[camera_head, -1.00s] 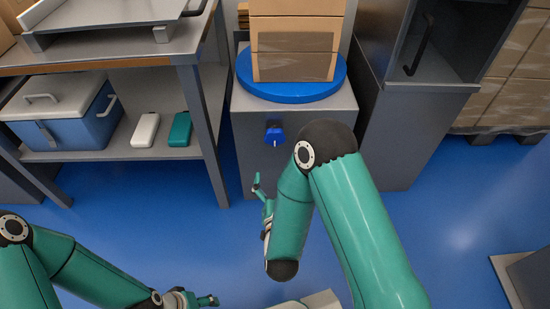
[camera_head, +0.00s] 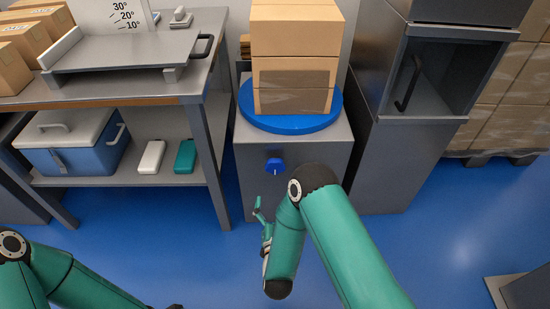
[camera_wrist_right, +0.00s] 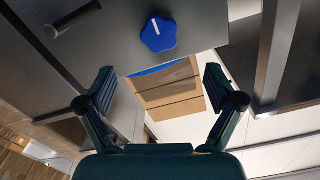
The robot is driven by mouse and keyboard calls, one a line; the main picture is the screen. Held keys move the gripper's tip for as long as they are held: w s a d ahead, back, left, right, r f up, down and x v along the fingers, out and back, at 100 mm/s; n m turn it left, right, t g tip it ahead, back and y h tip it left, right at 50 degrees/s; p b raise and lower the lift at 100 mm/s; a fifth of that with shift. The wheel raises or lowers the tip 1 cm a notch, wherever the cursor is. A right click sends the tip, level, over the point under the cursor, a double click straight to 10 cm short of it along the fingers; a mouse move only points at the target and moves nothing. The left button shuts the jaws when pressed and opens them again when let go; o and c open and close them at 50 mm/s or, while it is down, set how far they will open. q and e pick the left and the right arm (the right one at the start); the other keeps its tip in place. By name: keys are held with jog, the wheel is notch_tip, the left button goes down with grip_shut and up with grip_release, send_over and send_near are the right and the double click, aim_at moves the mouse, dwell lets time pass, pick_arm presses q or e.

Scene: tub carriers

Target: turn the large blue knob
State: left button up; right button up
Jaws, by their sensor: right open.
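The large blue knob (camera_head: 275,165) sits on the upper front face of the grey cabinet (camera_head: 325,160), below a blue round turntable. In the right wrist view the knob (camera_wrist_right: 158,34) is a lobed blue disc with a white pointer line, ahead of the fingers and apart from them. My right gripper (camera_head: 262,216) is in front of the cabinet, lower than the knob in the picture and slightly left of it. In the wrist view its two fingers (camera_wrist_right: 160,84) are spread wide with nothing between them. My left gripper is out of view below the bottom edge.
Cardboard boxes (camera_head: 295,60) stand on the blue turntable (camera_head: 290,122). A workbench (camera_head: 205,130) is at the left, with a blue cooler (camera_head: 85,150) on its lower shelf. A tall grey cabinet (camera_head: 395,165) stands close at the right.

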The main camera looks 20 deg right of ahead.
aim_at(275, 171)
jog(key=p+x, duration=0.1)
jog(key=x, duration=1.2)
jog(key=shift+f, duration=0.15)
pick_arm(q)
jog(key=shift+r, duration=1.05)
pick_arm(e)
jog(key=shift+w+d, duration=0.2)
jog(key=shift+w, duration=0.35)
jog(key=c, duration=1.1)
